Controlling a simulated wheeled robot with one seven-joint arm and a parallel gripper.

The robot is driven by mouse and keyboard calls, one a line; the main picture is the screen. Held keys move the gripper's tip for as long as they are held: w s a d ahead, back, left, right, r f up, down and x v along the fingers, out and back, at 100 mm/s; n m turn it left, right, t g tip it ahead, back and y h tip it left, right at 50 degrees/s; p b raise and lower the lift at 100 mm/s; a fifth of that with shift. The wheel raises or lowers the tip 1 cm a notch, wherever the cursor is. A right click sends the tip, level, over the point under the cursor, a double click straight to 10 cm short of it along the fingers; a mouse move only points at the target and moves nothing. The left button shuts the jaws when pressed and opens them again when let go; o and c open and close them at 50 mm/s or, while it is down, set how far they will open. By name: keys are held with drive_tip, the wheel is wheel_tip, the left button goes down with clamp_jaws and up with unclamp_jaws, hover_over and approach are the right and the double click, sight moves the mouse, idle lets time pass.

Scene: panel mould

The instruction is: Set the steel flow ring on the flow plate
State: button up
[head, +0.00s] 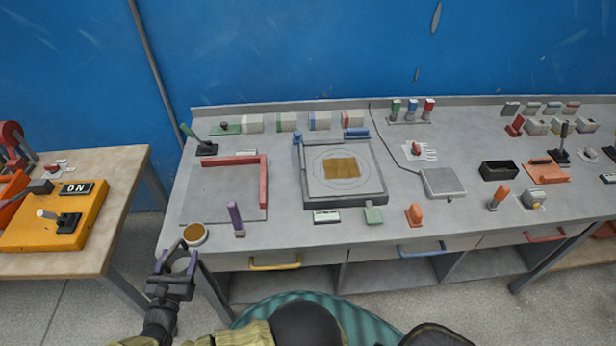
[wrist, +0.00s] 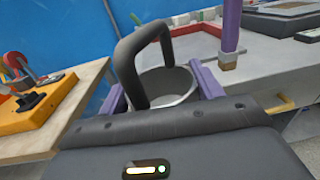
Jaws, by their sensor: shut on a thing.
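My gripper (head: 175,262) is shut on the steel flow ring (wrist: 172,86), a grey, hollow, round piece with a dark arched handle. In the head view my gripper is off the bench's front left corner, and the ring is small and partly hidden there. The flow plate (head: 317,180) is a pale square plate with circle lines and a brown square patch in its middle. It lies on a dark-edged base, well right of and beyond my gripper.
A round cup with brown contents (head: 195,235) stands at the bench's front left corner. A purple upright handle (head: 236,219) and a red L-shaped fence (head: 263,180) lie between my gripper and the plate. A side table (head: 112,215) stands at left.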

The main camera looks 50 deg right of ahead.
wheel_tip(320, 180, down, 8)
drive_tip(key=a+t+b, duration=0.1)
drive_tip(key=b, duration=0.4)
drive_tip(key=shift+s+f+n+y, duration=0.15)
drive_tip(key=shift+s+n+y, duration=0.05)
drive_tip(key=shift+n+y, duration=0.2)
drive_tip(key=shift+a, duration=0.15)
